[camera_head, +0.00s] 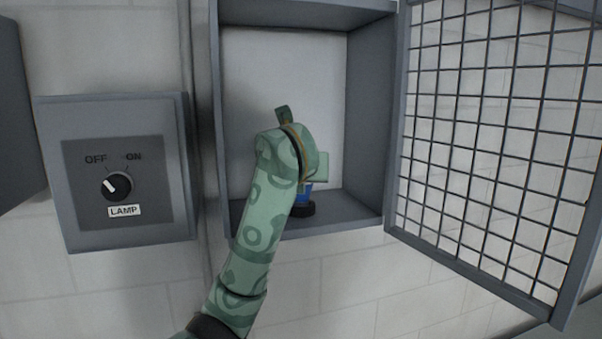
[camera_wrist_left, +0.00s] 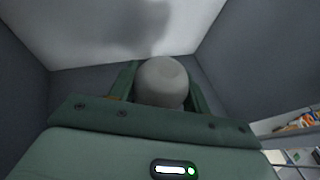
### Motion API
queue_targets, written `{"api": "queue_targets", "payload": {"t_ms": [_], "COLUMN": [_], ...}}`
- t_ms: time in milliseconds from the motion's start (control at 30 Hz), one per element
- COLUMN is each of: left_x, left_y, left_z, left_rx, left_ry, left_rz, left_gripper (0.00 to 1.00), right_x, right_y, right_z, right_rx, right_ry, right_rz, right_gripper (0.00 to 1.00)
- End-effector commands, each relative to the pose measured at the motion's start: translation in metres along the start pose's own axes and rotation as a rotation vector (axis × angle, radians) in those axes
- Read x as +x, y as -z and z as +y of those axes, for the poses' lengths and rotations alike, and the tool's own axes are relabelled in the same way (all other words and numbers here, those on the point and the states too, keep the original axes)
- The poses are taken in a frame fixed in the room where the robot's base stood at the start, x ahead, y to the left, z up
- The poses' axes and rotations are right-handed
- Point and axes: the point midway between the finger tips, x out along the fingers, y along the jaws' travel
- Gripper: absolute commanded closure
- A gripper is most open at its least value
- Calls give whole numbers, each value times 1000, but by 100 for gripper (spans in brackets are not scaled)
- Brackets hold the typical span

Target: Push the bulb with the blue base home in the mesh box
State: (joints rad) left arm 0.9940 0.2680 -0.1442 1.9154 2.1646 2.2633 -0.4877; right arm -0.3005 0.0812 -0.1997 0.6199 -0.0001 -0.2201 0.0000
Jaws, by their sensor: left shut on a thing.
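The mesh box (camera_head: 370,120) is a grey wall box, with its mesh door (camera_head: 490,140) swung open to the right. My left arm reaches into the box, and my left gripper (camera_head: 318,168) is low inside it, mostly hidden behind my wrist. In the left wrist view the gripper (camera_wrist_left: 160,95) is shut on the bulb, whose pale round top (camera_wrist_left: 161,80) shows between the fingers. The bulb's blue base (camera_head: 303,194) shows below the gripper, just above a dark round socket (camera_head: 302,209) on the box floor. I cannot tell whether the base is fully seated. My right gripper is not in view.
A grey lamp switch panel (camera_head: 120,180) hangs left of the box, its knob (camera_head: 116,186) pointing toward OFF. The box side walls stand close around my gripper. A shelf with small items (camera_wrist_left: 295,125) shows at right in the wrist view.

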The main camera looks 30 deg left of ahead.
Motion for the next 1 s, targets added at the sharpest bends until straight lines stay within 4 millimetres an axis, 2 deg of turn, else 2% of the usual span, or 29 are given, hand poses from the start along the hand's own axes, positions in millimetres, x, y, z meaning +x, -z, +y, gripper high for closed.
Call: {"api": "queue_targets", "payload": {"t_ms": [933, 967, 1000], "left_x": [4, 4, 4], "left_y": [9, 10, 9], "left_z": [-1, -1, -1], "left_rx": [1, 1, 1], "left_ry": [3, 3, 2], "left_rz": [11, 11, 10], "left_gripper": [75, 49, 38], "right_x": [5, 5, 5], "right_y": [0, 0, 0], "right_z": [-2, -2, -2], "right_rx": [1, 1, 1], "right_ry": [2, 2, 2], "right_rz": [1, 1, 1], "right_gripper": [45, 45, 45]}}
